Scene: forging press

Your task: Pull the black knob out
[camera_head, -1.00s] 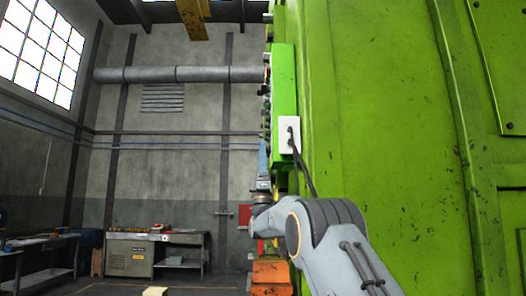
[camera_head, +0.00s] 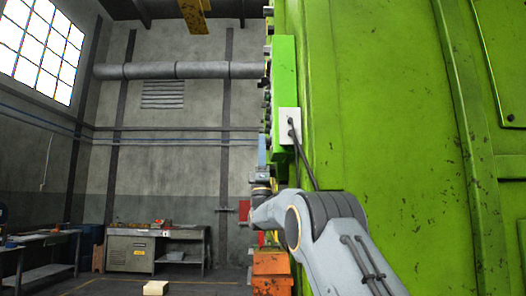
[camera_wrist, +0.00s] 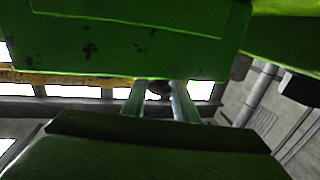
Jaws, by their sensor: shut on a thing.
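My gripper (camera_head: 263,155) is at the left edge of the green press box (camera_head: 284,80), at the end of my grey arm, and shows small and side-on. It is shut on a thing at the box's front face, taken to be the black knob. The knob itself is hidden in the head view and cannot be clearly made out in the wrist view. The wrist view looks up past a dark green panel (camera_wrist: 120,45), with two pale bars below it. A small dark shape between those bars is too unclear to name.
The large green press wall (camera_head: 380,110) rises close on the right of my arm. A white socket plate (camera_head: 289,119) with a dark cable sits on the box's side. Orange blocks (camera_head: 271,272) stand below. A workbench (camera_head: 130,250) is far left; the floor between is mostly open.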

